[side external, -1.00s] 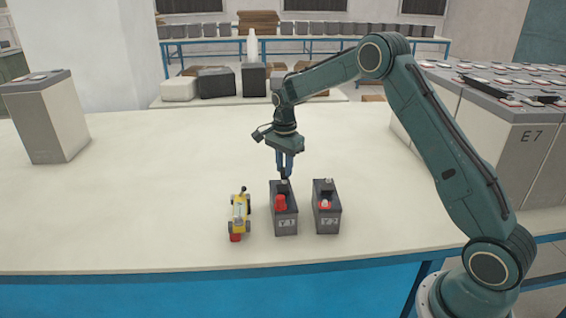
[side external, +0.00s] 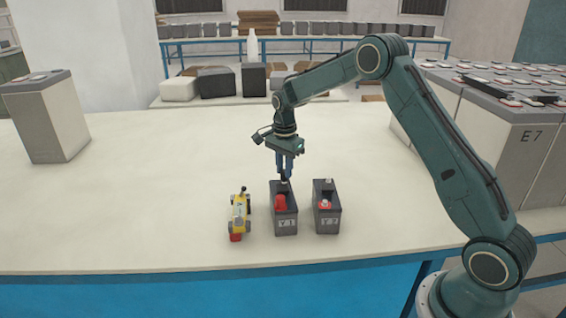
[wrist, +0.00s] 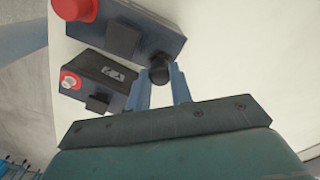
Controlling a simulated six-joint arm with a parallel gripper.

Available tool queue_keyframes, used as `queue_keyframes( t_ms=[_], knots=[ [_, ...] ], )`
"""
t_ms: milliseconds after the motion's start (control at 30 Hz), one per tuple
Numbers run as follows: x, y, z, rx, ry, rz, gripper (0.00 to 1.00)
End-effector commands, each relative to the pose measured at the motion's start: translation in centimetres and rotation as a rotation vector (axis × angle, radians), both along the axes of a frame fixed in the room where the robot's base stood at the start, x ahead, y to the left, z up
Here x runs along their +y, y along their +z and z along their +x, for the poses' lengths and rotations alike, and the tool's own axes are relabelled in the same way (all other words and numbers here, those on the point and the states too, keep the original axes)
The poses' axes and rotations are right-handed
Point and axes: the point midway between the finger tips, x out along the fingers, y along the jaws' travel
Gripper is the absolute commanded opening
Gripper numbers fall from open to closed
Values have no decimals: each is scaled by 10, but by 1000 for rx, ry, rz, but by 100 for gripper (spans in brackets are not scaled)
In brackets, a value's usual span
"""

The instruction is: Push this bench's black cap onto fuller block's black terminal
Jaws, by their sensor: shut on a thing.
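Two dark grey battery blocks stand side by side on the bench, the left marked Y 1 (side external: 285,226) and the right marked Y 2 (side external: 328,226). A red cap (side external: 280,203) sits on Y 1; Y 2 shows a red-ringed light terminal (side external: 325,204) near its front. My gripper (side external: 285,178) points down over the far end of Y 1. In the wrist view my gripper (wrist: 162,80) is shut on a small black cap (wrist: 160,67). The cap appears close to the end of Y 1; the black terminal is hidden, and contact cannot be told.
A tall grey-topped block (side external: 47,120) stands far left, and large E7 blocks (side external: 520,140) stand right. The bench top (side external: 150,190) is otherwise mostly clear.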

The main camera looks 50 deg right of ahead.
Motion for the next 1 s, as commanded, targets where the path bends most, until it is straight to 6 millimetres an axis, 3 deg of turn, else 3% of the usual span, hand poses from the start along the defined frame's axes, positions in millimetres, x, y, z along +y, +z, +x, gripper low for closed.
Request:
queue_keyframes(
  t_ms=[1000],
  knots=[
    [0, -9, 0, 2, 0, 0, 1]
  ],
)
